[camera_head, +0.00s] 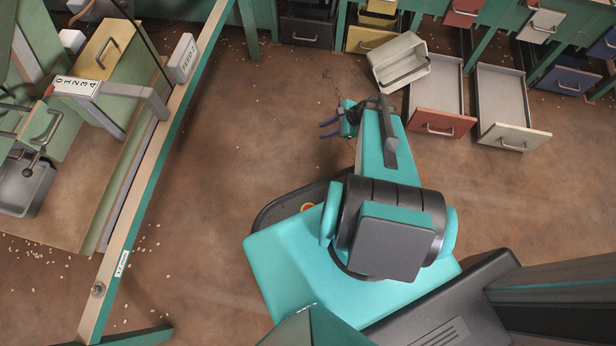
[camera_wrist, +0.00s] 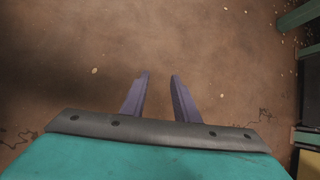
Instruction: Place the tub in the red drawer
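A pale beige tub (camera_head: 391,50) with a dark bar handle sits at the back, turned askew and seeming tilted, just left of the open red drawer (camera_head: 439,124). It overlaps that drawer's left edge in the head view; I cannot tell whether they touch. The red drawer is pulled out and its visible grey inside looks empty. My gripper (camera_head: 328,128) is left of and nearer than the tub, apart from it. Its two purple fingers point left in the head view. In the wrist view my gripper (camera_wrist: 160,74) is open, with only floor between the fingers.
A white-fronted drawer (camera_head: 513,137) stands open right of the red one. Dark (camera_head: 306,32) and yellow (camera_head: 369,39) drawers are at the back. A green-edged bench (camera_head: 150,190) with a grey metal basin (camera_head: 22,190) is at left. Brown floor between is clear except scattered nuts.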

